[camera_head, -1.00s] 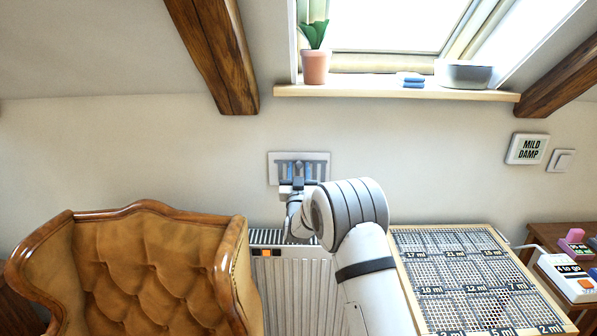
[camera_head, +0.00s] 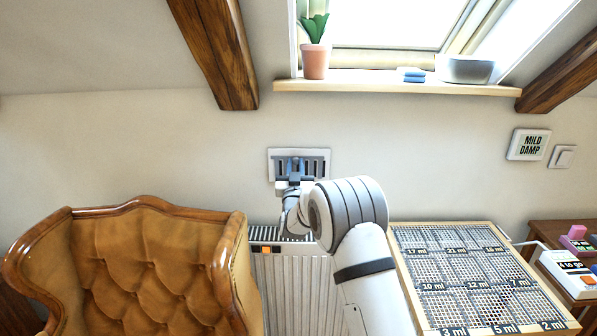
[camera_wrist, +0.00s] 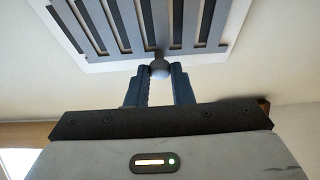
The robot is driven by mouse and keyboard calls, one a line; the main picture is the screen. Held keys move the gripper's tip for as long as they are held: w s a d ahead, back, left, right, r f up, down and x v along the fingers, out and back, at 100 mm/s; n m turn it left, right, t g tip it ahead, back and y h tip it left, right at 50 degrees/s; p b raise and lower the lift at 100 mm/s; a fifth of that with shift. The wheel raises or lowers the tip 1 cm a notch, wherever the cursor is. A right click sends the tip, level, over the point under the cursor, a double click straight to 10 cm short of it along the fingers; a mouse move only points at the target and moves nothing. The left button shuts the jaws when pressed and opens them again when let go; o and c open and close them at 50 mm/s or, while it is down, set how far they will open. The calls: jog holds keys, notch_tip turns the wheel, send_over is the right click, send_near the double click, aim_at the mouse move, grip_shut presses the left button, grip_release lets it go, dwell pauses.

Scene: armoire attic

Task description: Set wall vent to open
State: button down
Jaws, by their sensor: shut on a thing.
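The wall vent (camera_head: 325,165) is a pale plate with upright slots on the wall, above the radiator. It also shows in the wrist view (camera_wrist: 220,55), where dark narrow gaps run beside grey slats. A round grey knob (camera_wrist: 159,69) sits at the vent's lower edge. My gripper (camera_wrist: 160,74) is shut on the knob, one blue finger on each side. In the head view my gripper (camera_head: 294,170) covers the vent's lower middle and hides the knob.
A tufted leather armchair (camera_head: 145,265) stands at left and a white radiator (camera_head: 290,290) below the vent. A grid-topped table (camera_head: 470,275) is at right. A sill (camera_head: 400,87) with a potted plant (camera_head: 315,50) is above, and wooden beams (camera_head: 222,60) slope overhead.

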jog(key=shift+a+f+b, duration=0.15)
jog(key=shift+a+b, duration=0.15)
jog(key=shift+r, duration=0.25)
jog(key=shift+a, duration=0.1)
jog(key=c, duration=1.3)
grip_release()
jog(key=shift+f, duration=0.1)
jog(key=b+v, duration=0.1)
jog(key=v, duration=0.6)
jog(key=shift+s+f, duration=0.2)
jog(key=shift+s, duration=0.15)
jog(key=shift+r, duration=0.1)
